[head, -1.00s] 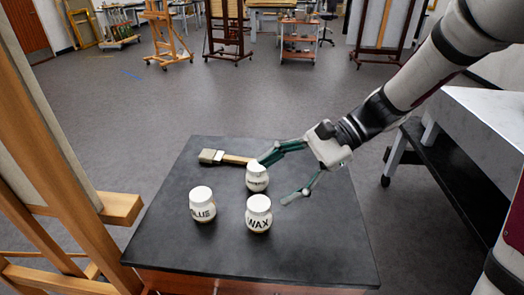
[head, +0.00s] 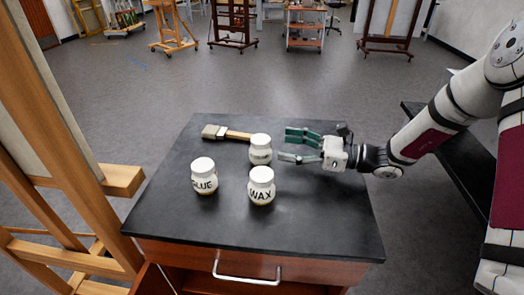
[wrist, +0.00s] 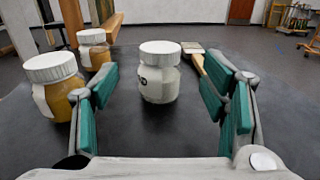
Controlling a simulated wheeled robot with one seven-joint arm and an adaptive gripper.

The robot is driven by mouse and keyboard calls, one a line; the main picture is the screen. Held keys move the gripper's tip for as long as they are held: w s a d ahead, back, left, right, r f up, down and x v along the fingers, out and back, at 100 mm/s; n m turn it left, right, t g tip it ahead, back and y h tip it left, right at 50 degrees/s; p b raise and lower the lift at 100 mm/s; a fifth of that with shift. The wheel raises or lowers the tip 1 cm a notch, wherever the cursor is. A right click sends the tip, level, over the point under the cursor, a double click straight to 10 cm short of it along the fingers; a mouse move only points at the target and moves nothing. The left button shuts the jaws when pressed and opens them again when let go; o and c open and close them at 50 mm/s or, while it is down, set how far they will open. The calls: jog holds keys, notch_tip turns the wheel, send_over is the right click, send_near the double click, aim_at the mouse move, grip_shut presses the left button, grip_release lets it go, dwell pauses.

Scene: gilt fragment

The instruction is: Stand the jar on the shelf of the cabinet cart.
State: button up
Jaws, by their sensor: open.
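Three white-lidded jars stand upright on the black top of the cabinet cart (head: 315,228). The far jar (head: 260,152) has a label I cannot read; in the wrist view this pale jar (wrist: 159,75) stands ahead, between the lines of the fingers. The WAX jar (head: 261,187) is nearer the front edge, and the GLUE jar (head: 204,177) is to the left. My gripper (head: 285,146) is open and empty, low over the top, just right of the far jar. Under the drawer (head: 235,262) a reddish opening shows at the frame's bottom; the shelf is mostly hidden.
A brush (head: 226,133) lies behind the far jar. The WAX jar (wrist: 54,85) stands close by the left finger in the wrist view. A wooden easel (head: 70,150) is left of the cart; a dark-topped table (head: 450,150) is right. The right front of the top is clear.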

aim_at(260, 139)
jog(key=a, duration=0.2)
jog(key=w+a, duration=0.1)
jog(key=a, duration=0.5)
jog(key=shift+w, duration=0.25)
jog(key=c, duration=1.5)
